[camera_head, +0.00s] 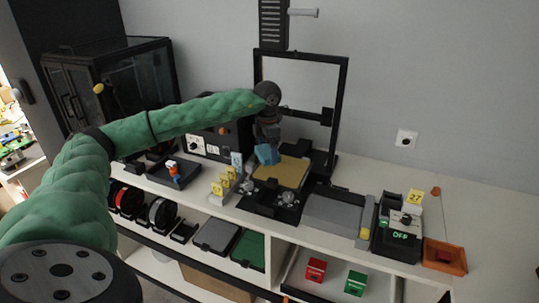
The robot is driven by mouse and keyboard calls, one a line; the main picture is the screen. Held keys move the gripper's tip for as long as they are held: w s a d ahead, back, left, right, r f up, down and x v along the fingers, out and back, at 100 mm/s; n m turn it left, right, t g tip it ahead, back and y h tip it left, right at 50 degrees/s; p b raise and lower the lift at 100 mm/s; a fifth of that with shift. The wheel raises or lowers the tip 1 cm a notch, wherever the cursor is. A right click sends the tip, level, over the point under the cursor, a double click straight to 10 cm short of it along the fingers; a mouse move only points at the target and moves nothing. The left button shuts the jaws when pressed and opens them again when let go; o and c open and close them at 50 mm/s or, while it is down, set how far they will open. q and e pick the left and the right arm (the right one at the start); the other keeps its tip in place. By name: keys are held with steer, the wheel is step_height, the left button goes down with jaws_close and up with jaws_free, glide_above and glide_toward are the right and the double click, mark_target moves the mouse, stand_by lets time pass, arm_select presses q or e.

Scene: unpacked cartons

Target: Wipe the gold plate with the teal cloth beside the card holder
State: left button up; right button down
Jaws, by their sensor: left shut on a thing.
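The gold plate (284,173) lies flat on the bed of a black-framed machine in the middle of the bench. The teal cloth (267,154) hangs below my left gripper (267,144), at the back left part of the plate. My left gripper is shut on the cloth and points down. I cannot tell whether the cloth touches the plate. Several yellow cards stand in the card holder (219,196), left of the plate. My right gripper is not in view.
The machine's black upright frame (344,105) rises behind the plate. A grey tray (334,213), a box reading OFF (397,238) and an orange bin (445,256) stand to the right. A small dark tray (174,176) is at left. Shelves below hold spools and red and green boxes.

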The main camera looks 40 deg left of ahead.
arm_select(q)
steer(key=shift+a+r, duration=0.2)
steer(key=shift+r, duration=0.5)
step_height(320, 180, up, 2)
steer(key=shift+d+r+p, duration=0.1)
steer(key=shift+d+p, duration=0.05)
steer(key=shift+p, duration=0.3)
steer(key=shift+r, duration=0.25)
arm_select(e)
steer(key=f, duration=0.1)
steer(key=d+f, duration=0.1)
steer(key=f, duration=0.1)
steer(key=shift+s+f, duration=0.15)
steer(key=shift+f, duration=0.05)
